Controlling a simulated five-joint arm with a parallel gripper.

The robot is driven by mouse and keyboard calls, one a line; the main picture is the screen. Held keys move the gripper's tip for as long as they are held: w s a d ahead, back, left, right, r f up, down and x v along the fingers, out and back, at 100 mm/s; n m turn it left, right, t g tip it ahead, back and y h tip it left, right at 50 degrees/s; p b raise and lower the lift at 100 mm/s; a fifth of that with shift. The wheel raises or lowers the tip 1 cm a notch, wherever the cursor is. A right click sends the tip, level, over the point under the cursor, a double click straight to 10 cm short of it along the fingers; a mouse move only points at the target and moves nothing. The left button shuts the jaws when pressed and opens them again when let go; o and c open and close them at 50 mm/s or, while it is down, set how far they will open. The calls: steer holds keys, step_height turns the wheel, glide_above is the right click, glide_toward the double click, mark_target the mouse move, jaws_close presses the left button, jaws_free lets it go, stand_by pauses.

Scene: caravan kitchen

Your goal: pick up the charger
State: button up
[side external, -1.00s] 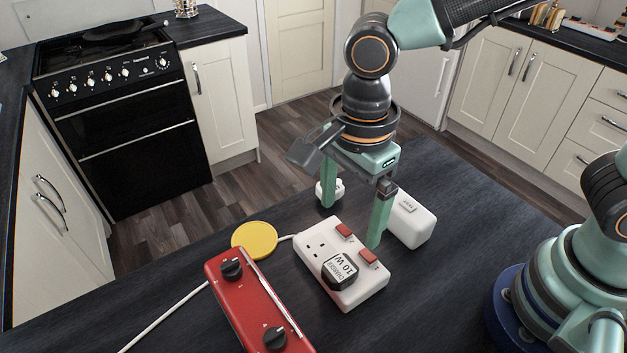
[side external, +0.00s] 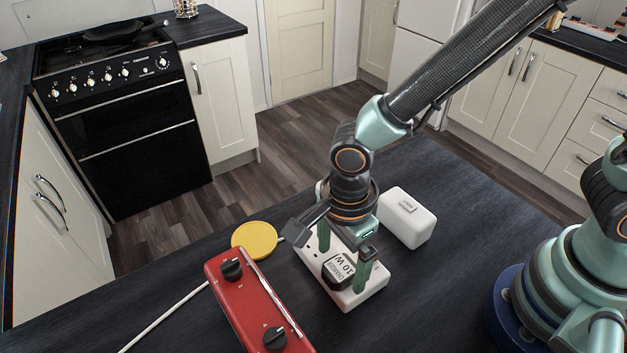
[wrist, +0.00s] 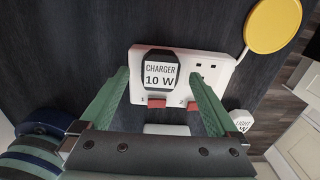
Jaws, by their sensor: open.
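The charger (side external: 342,268) is a black block with a white label reading "CHARGER 10 W". It sits in one end of a white two-socket power strip (side external: 374,294). In the wrist view the charger (wrist: 160,73) shows clearly, with an empty socket to its right. My gripper (side external: 344,262) is open and points down over the strip. In the wrist view one finger of my gripper (wrist: 158,78) is left of the charger and the other lies further to its right. The fingers appear apart from the charger; their exact height is hard to tell.
A red box with black knobs (side external: 258,300) stands close left of the strip. A yellow disc (side external: 254,239) lies behind it. A white block (side external: 407,217) stands right of my gripper. A white plug labelled "LIGHT" (wrist: 241,120) shows in the wrist view.

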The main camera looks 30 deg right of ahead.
steer(key=shift+f, duration=0.9)
steer(key=c, duration=1.5)
steer(key=shift+o, duration=0.2)
steer(key=shift+r, duration=0.1)
